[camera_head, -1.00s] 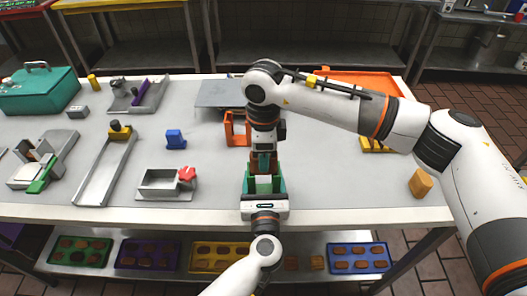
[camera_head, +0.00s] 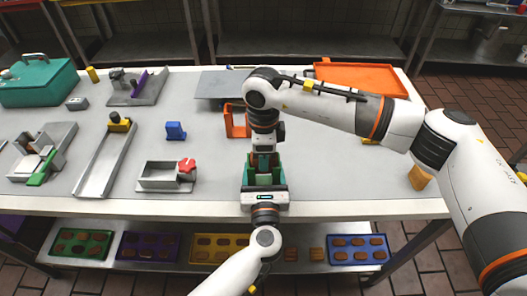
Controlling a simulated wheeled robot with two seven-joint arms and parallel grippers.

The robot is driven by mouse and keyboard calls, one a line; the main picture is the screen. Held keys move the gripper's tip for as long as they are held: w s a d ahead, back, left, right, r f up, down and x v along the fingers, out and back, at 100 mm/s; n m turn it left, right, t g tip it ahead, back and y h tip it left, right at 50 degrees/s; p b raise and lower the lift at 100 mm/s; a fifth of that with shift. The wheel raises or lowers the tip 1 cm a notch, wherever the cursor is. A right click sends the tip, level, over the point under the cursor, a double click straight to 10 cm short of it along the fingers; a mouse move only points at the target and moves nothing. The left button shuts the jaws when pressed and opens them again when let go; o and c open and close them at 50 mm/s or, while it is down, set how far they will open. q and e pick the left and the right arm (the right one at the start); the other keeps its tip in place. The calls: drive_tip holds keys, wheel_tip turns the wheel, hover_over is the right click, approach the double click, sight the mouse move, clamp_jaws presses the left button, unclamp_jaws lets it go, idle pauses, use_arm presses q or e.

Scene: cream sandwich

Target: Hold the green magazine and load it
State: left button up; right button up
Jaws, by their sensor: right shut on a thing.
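The green magazine (camera_head: 250,177) stands upright near the table's front edge, at the centre of the head view. My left gripper (camera_head: 264,192) comes in from below and is against its near side; its fingers are hidden, so I cannot tell how they grip. My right gripper (camera_head: 264,158) points straight down over the magazine's open top. It is shut on a small brown piece, which is mostly hidden between the fingers and the magazine walls. The fingertips are at or just inside the opening.
An orange holder (camera_head: 236,122) stands just behind the magazine. A grey box with a red knob (camera_head: 187,166) is to the left, beside a blue block (camera_head: 175,131). An orange tray (camera_head: 365,84) lies behind my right arm.

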drive_tip(key=shift+f, duration=2)
drive_tip(key=o, duration=1.1)
drive_tip(key=shift+c, duration=0.2)
wheel_tip(320, 180, up, 12)
drive_tip(key=shift+r, duration=0.1)
use_arm(q)
drive_tip(key=o, duration=1.1)
drive_tip(key=shift+o, duration=0.2)
drive_tip(key=shift+s, duration=0.1)
